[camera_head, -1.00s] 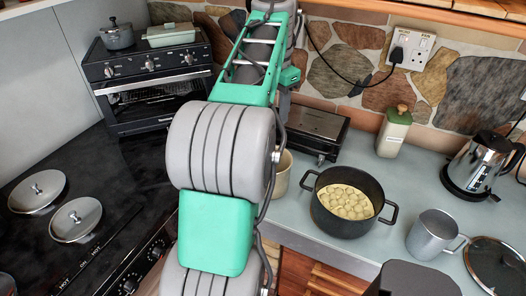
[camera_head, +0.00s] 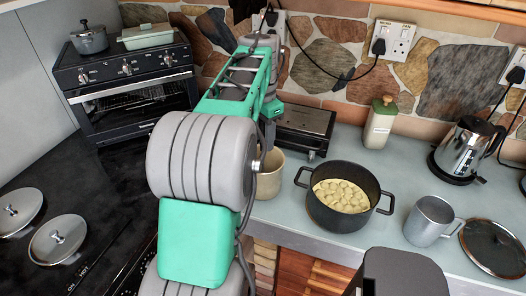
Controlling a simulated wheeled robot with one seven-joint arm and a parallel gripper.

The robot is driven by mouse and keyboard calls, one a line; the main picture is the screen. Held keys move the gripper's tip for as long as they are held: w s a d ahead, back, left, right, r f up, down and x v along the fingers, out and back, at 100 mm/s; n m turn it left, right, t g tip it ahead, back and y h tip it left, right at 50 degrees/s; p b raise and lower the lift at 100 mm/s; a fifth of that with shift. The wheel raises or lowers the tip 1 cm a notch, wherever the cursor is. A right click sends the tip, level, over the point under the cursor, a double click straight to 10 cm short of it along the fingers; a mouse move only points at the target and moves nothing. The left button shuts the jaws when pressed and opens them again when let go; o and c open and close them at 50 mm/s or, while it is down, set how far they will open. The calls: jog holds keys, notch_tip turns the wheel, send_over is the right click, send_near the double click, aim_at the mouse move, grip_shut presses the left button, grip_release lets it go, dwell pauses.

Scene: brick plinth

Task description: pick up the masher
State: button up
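I cannot make out a masher in this view; it may be hidden behind my arm or out of frame. My arm (camera_head: 205,160), grey and green, rises through the middle of the view and reaches toward the stone wall. Its far end is near the top edge, and I cannot see any gripper fingers there. A beige pot (camera_head: 269,178) stands on the counter just right of my arm, partly covered by it. A black two-handled pot (camera_head: 340,212) holding pale round pieces stands to its right.
A lidded canister (camera_head: 380,127), a kettle (camera_head: 466,150), a grey mug (camera_head: 428,222) and a glass lid (camera_head: 495,248) stand on the pale counter (camera_head: 300,225). A dark grill (camera_head: 303,126) is at the back. An oven (camera_head: 130,85) and black hob (camera_head: 100,180) are left.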

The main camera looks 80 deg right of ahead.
grip_shut()
dwell(0.4)
